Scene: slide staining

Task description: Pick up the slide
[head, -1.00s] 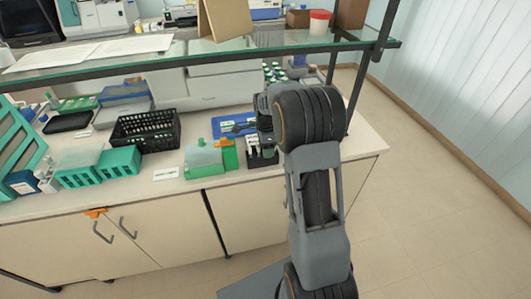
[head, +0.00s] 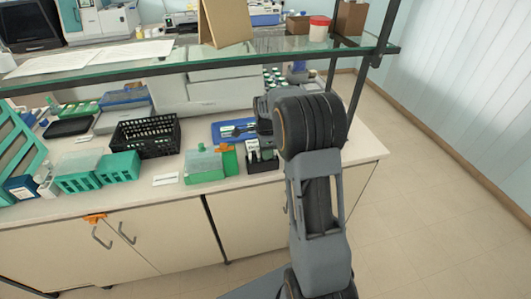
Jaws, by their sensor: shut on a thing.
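My gripper (head: 229,131) is over the blue tray (head: 219,137) on the counter, behind the green staining box. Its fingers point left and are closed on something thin. The slide itself is too small to make out between the fingers. Pale slide-like pieces lie on the blue tray under and beside the fingers. My wrist and forearm hide the tray's right side.
A green box with a clear lid (head: 203,165) and a black rack with bottles (head: 262,160) stand in front of the tray. A black basket (head: 146,139) is to the left. A glass shelf (head: 150,65) runs above the counter.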

